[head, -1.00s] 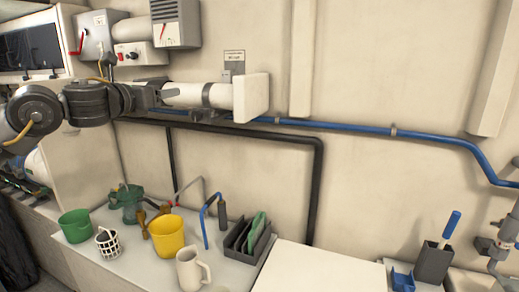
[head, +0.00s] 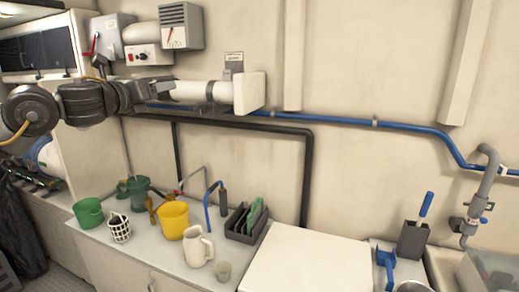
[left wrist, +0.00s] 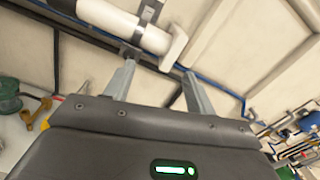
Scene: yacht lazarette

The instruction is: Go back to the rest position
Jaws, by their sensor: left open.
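My left gripper (head: 165,90) is raised at the upper left of the head view, in front of the wall and the white pipe (head: 205,91). In the left wrist view, its two pale grey fingers (left wrist: 158,76) stand apart with nothing held between them. The white pipe shows beyond the fingertips there; I cannot tell the exact gap. My right gripper is in neither view.
A blue pipe (head: 340,121) runs along the wall. A grey pipe (head: 480,195) stands at right.

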